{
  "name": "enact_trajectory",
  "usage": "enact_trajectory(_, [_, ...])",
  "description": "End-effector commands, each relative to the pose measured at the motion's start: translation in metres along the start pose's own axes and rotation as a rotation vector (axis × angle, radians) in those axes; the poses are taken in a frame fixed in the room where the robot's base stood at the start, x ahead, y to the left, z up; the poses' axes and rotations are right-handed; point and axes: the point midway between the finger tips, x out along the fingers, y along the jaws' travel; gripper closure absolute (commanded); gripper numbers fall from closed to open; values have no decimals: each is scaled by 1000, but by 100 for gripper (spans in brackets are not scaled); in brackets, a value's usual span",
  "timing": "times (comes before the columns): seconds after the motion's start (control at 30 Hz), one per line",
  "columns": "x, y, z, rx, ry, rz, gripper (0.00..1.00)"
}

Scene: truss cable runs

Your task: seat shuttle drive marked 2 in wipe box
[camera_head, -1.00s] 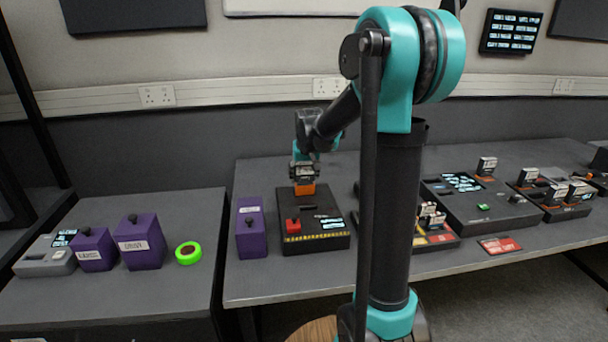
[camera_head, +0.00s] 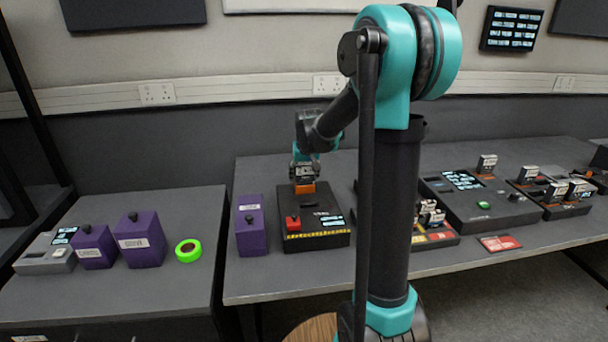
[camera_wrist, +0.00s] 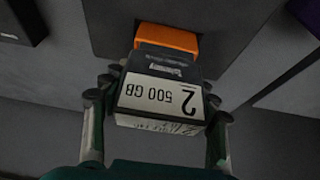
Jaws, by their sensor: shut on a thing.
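The drive marked 2 is a black block with a white label reading "2 500 GB" in the wrist view (camera_wrist: 160,98). My gripper (camera_wrist: 158,112) is shut on the drive, a finger on each side. In the head view my gripper (camera_head: 304,172) is over the back of a black box with a red switch and yellow-striped front edge, seemingly the wipe box (camera_head: 335,241).
A purple box (camera_head: 251,238) stands close left of the black box. The left table holds two more purple boxes (camera_head: 140,250), a green tape ring (camera_head: 188,251) and a grey device (camera_head: 45,262). A large dark console (camera_head: 500,213) and several drives in racks are at right.

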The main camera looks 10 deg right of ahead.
Motion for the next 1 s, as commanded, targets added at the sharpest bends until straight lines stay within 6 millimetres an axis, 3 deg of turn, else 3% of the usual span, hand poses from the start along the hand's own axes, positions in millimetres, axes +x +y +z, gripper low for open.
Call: enact_trajectory(1.0, [11, 0, 4, 0, 0, 0, 82])
